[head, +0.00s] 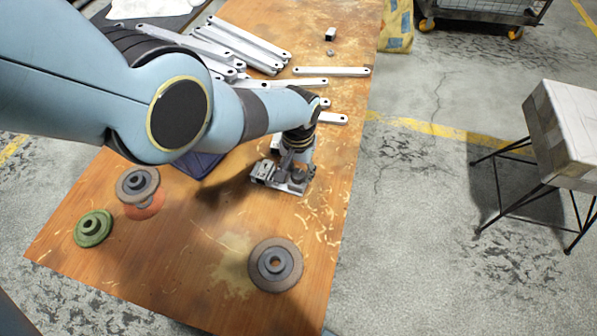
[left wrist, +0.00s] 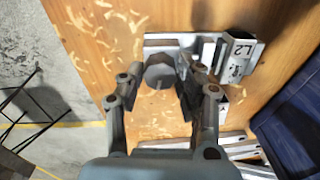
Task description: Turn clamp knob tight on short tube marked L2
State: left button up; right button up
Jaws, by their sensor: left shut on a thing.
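A small metal clamp assembly (head: 266,174) sits on the wooden table, below the end of my left arm. I cannot tell how far the knob is turned. My right gripper is in neither view.
Several galvanized bars (head: 240,45) lie across the back of the table (head: 180,260). A dark blue bin (head: 198,166) is just left of the clamp, partly behind my arm. Wood shavings lie around the clamp.

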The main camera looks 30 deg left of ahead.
pick_arm(q)
jog(key=m, duration=0.3)
jog(key=shift+m, duration=0.4)
jog(key=m, duration=0.3)
jog(key=shift+m, duration=0.4)
jog(key=m, duration=0.7)
jog(key=o, duration=1)
jog(key=shift+m, duration=0.3)
notch_tip(320, 180, up, 6)
jog(key=p, duration=0.6)
jog(key=shift+r, duration=0.15)
